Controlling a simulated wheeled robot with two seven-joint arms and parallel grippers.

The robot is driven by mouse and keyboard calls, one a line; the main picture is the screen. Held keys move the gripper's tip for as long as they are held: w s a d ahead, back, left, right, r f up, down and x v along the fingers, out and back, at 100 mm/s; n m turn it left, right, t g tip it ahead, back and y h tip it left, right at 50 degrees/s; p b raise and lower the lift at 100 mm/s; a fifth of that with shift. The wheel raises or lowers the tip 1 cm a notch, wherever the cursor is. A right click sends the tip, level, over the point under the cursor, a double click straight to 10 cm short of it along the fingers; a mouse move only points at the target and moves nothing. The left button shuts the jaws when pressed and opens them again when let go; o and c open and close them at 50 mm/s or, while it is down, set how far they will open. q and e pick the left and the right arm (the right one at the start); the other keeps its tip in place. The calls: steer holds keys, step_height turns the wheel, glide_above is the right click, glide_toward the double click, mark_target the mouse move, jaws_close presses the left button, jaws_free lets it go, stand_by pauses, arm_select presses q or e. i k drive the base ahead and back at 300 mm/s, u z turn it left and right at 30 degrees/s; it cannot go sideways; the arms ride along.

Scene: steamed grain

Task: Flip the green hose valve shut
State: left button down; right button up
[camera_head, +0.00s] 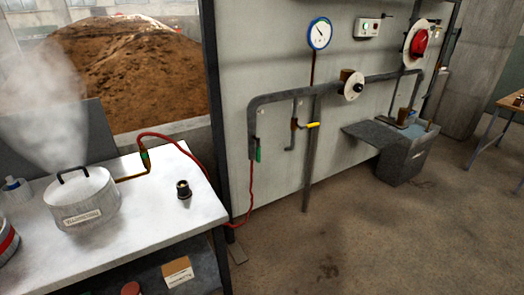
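A small green part (145,158) sits at the hose's table end, on a brass-coloured pipe from the steaming pot. Another green part, upright like a lever (258,150), is at the pipe's lower end where the hose joins. I cannot tell which is the task's valve, nor whether either is open or shut. Neither of my grippers is in view.
The lidded pot (82,205) steams heavily on the white table (150,235); a small black cylinder (184,189) stands right of it. The wall panel carries a gauge (319,33), a yellow-handled valve (312,125) and a red knob (419,42). A grey basin (402,160) stands right. Floor before the panel is clear.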

mark_target(258, 148)
steer(key=z, duration=0.4)
steer(key=i, duration=0.8)
steer(key=z, duration=0.35)
